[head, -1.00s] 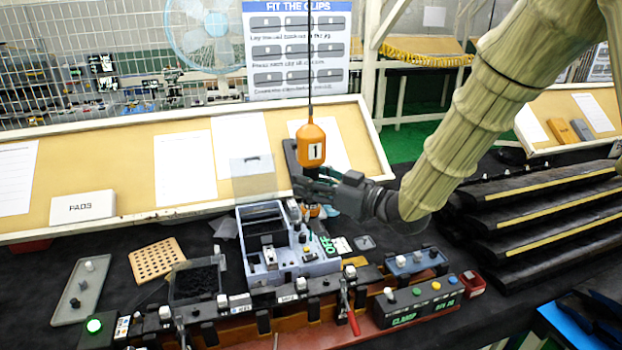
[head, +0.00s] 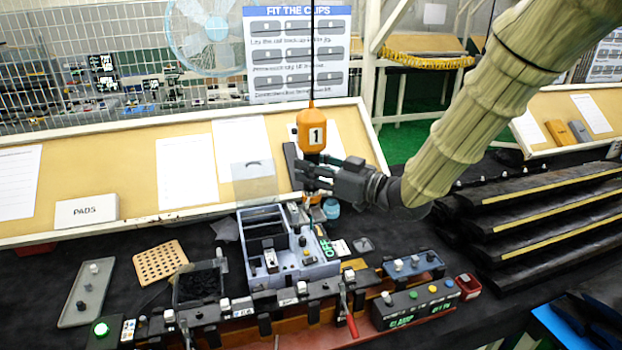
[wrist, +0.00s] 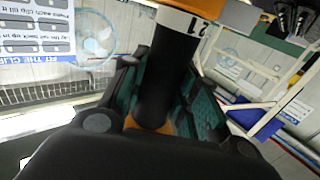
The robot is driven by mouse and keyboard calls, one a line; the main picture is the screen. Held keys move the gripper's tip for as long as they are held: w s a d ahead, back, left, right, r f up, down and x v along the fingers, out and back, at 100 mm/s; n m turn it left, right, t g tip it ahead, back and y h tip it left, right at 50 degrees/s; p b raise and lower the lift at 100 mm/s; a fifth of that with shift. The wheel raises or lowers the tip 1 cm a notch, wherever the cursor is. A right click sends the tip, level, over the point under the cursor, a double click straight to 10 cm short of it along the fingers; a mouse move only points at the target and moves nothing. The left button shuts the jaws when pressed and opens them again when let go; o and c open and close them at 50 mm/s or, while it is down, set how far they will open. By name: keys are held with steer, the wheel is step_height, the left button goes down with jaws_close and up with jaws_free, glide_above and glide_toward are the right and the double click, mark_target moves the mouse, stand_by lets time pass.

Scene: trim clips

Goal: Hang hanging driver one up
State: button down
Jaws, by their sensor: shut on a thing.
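Hanging driver one (head: 311,131) is an orange tool with a white label reading 1. It hangs upright on a dark cord above the workbench. My gripper (head: 312,176) is shut on its dark lower shaft, just under the orange body. In the wrist view the black shaft of the driver (wrist: 158,80) runs between my gripper's fingers (wrist: 150,105), with the orange body at the top edge. The driver's tip points down, close above the grey-blue fixture (head: 285,245); I cannot tell the exact gap.
Below are a clamp box (head: 415,305) with coloured buttons, a red-handled lever (head: 351,322) and a black-filled bin (head: 200,288). A sloped board (head: 130,185) with papers stands behind. Stacked black strips (head: 540,205) lie at right. A perforated tan block (head: 160,260) sits at left.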

mark_target(311, 149)
steer(key=shift+r+p, duration=1.05)
steer(key=shift+r, duration=1.2)
steer(key=shift+c, duration=0.2)
jaws_free()
steer(key=shift+r+p+v, duration=0.35)
steer(key=shift+v, duration=1.3)
steer(key=shift+r+p+v, duration=0.3)
steer(key=shift+p+v, duration=0.1)
steer(key=shift+v, duration=1.25)
steer(key=shift+r+p+v, duration=0.35)
steer(key=shift+v, duration=1.25)
steer(key=shift+d, duration=0.15)
steer(key=v, duration=1.2)
